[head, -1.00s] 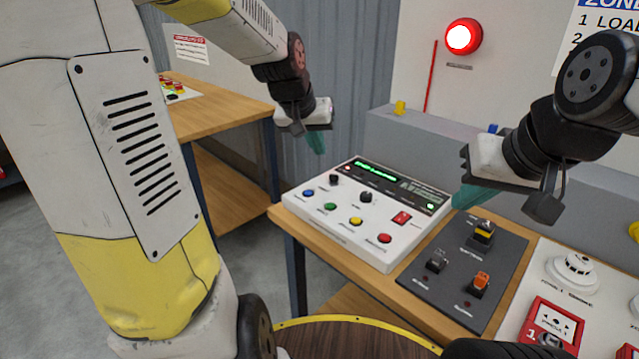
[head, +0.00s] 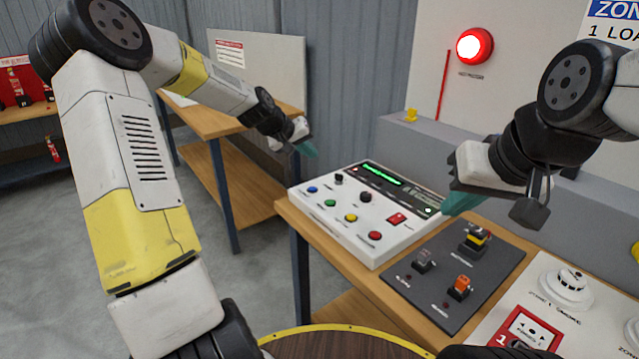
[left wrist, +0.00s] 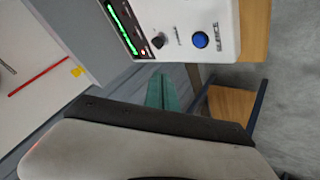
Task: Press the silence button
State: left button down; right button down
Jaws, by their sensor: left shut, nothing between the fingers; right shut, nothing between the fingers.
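The white control panel (head: 330,220) lies on the wooden table, with a lit green display (head: 382,174). It has a blue button (head: 312,189), a green button (head: 330,203), a yellow button (head: 351,217) and a red button (head: 375,236). The blue button also shows in the left wrist view (left wrist: 200,40). My left gripper (head: 307,149) is shut and empty, beyond the panel's left back corner and apart from it. My right gripper (head: 460,203) is shut and empty by the panel's right end.
A dark switch plate (head: 445,310) with several covered switches lies right of the panel. A white board with a smoke detector (head: 566,287) is further right. A red lamp (head: 474,46) glows on the wall. Another wooden table (head: 190,122) stands behind at the left.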

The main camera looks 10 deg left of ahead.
aim_at(310, 190)
pick_arm(q)
jog(key=shift+f, duration=4.4)
jog(key=shift+f, duration=0.15)
jog(key=shift+f, duration=0.25)
jog(key=shift+f, duration=0.5)
jog(key=shift+r, duration=0.9)
